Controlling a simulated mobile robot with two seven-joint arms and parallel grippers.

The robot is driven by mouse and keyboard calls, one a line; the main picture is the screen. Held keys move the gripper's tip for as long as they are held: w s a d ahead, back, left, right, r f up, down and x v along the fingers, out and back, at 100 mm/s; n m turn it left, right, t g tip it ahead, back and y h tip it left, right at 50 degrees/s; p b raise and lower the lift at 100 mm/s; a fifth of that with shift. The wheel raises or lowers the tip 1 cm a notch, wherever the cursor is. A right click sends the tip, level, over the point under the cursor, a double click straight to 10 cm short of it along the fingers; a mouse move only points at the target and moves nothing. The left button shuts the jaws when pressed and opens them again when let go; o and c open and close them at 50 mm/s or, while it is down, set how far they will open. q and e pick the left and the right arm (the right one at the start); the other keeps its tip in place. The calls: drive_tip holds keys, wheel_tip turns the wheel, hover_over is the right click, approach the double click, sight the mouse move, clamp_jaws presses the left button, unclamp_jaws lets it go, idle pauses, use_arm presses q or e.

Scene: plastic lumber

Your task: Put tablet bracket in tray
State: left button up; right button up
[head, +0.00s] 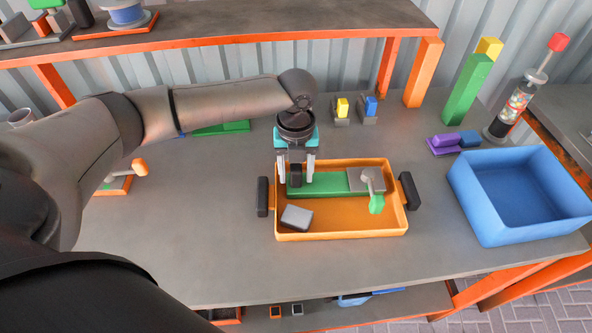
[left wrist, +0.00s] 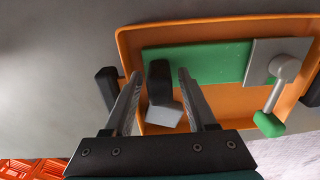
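The orange tray (head: 340,228) stands on the grey table, with black handles at its left and right ends. Inside lies a long green bar (head: 325,184) with a grey square plate (head: 366,180) and a grey, green-tipped lever at its right end. It also shows in the left wrist view (left wrist: 205,62). I cannot tell for sure which part is named tablet bracket. A grey block (head: 297,216) lies at the tray's front left. My left gripper (head: 297,182) points down over the bar's left end, fingers apart. In the left wrist view a black piece (left wrist: 160,80) shows between the fingers; contact is unclear.
A blue bin (head: 475,200) stands to the right. Small yellow (head: 342,107) and blue (head: 371,105) pieces on grey holders stand behind the tray. Tall orange (head: 424,72) and green (head: 467,90) posts and a purple piece (head: 446,143) are at the back right. The table in front is clear.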

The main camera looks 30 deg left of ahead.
use_arm(q)
drive_tip(key=shift+o, duration=0.2)
wheel_tip(320, 180, up, 12)
drive_tip(key=p, duration=0.2)
drive_tip(key=shift+r, duration=0.15)
idle(0.6)
